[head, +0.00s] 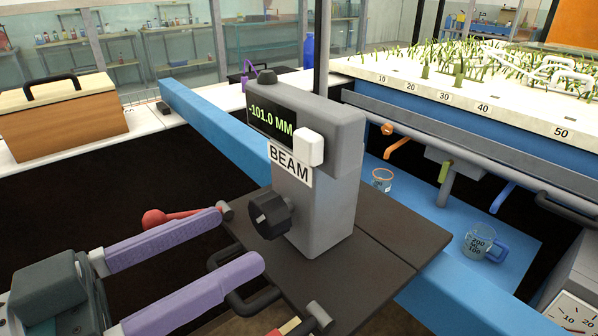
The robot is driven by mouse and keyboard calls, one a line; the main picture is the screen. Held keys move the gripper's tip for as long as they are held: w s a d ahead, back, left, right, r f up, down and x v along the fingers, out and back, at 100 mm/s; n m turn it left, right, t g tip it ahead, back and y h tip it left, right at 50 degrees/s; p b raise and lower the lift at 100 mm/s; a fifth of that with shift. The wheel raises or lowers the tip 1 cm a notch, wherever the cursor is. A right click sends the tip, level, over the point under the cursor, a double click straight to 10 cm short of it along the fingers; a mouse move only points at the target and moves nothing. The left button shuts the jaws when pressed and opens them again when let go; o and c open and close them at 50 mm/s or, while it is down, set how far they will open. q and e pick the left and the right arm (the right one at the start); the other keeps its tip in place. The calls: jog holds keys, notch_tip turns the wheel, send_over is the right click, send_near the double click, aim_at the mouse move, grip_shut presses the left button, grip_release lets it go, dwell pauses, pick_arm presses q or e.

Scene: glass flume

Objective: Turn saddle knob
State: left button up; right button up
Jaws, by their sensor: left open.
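The grey saddle housing (325,200) stands upright on a dark plate across the blue beam. Its display (271,124) reads -101.0 MM, and a label below it says BEAM. The black saddle knob (269,215) sticks out of the lower left face of the housing. My left gripper (240,239), with two purple padded fingers, comes in from the left. It is open, with a wide empty gap. Its fingertips are to the left of and below the knob in the picture, and the knob is not gripped. My right gripper is not in view.
A red ball-ended lever (155,219) lies behind the upper purple finger. Dark handles stand at the plate's left edge. The blue beam (215,120) runs diagonally past the housing. Two measuring cups, one clear (382,180) and one with a blue handle (484,244), stand to the right.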

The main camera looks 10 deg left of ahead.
aim_at(259, 223)
pick_arm(q)
jog(key=shift+x, duration=1.75)
grip_shut()
